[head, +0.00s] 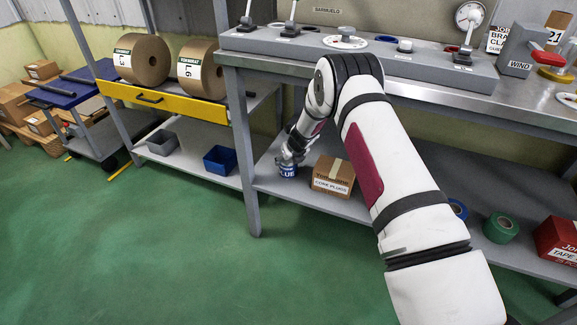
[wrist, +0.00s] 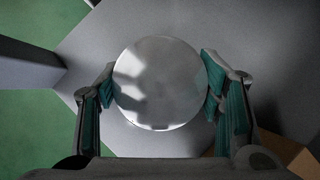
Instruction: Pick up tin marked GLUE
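The tin marked GLUE (head: 288,171) is a small blue tin with white lettering. It stands upright on the lower shelf (head: 262,181) of the workbench, left of a cardboard box. In the wrist view its round, shiny grey lid (wrist: 160,84) fills the middle. My gripper (head: 291,155) reaches down over the tin from above. In the wrist view my gripper's fingers (wrist: 160,88) have teal pads on the left and right sides of the tin, apparently against it. The tin's side is hidden in the wrist view. No lift off the shelf shows.
The cardboard box (head: 333,177) marked CORE PLUGS stands close right of the tin. A grey bench leg (head: 243,150) rises to the left. The steel worktop (head: 420,86) is above. Tape rolls, including a green one (head: 501,228), lie farther right. The green floor in front is clear.

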